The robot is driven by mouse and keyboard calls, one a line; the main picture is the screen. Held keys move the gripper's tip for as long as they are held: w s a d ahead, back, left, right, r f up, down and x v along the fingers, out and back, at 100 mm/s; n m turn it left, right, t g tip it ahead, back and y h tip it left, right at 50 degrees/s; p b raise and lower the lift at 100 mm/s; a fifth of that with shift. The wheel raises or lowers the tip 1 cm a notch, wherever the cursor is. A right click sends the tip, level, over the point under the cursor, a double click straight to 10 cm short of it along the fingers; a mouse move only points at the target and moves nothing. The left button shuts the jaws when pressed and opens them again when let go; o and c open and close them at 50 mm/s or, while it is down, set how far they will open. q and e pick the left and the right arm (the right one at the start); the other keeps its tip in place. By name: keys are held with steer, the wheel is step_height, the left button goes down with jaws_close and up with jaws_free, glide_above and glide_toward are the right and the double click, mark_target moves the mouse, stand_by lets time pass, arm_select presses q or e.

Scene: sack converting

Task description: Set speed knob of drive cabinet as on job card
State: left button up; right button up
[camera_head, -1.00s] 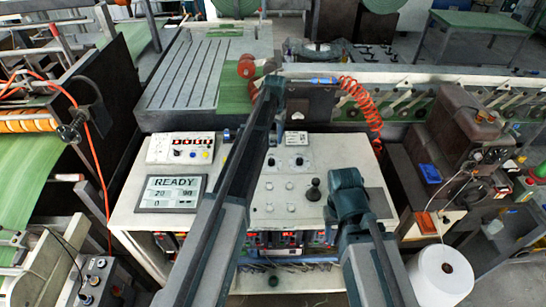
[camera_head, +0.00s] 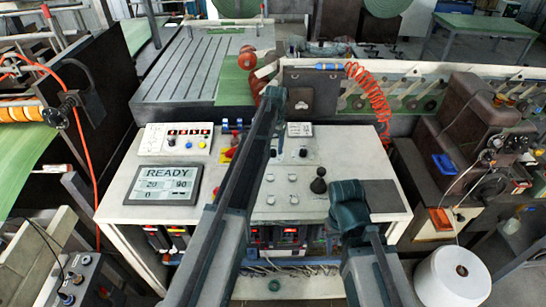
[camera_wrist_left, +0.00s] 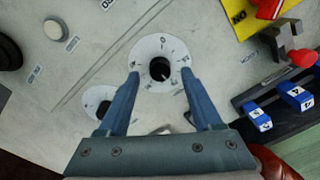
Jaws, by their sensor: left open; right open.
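The drive cabinet (camera_head: 125,205) has a pale sloped top. In the left wrist view, a black speed knob (camera_wrist_left: 159,70) sits on a round white dial with marks too small to read. My left gripper (camera_wrist_left: 160,75) is open, with one finger on each side of this dial; I cannot tell whether they touch the knob. A second black knob on a white dial (camera_wrist_left: 100,104) lies to its lower left. In the head view my left arm hides the gripper and part of the panel. A small white printed card (camera_head: 299,129) stands at the panel's back, unreadable.
A display reading READY (camera_head: 169,184) and a white switch box (camera_head: 176,142) are on the cabinet's left. A black joystick (camera_head: 318,183) stands on the right. Blue switches (camera_wrist_left: 275,107) and a red knob (camera_wrist_left: 302,58) are close to my left gripper.

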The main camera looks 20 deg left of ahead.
arm_select(q)
step_height(320, 180, down, 2)
steer(key=shift+f+b, duration=0.1)
steer(key=shift+b, duration=0.5)
jaws_close()
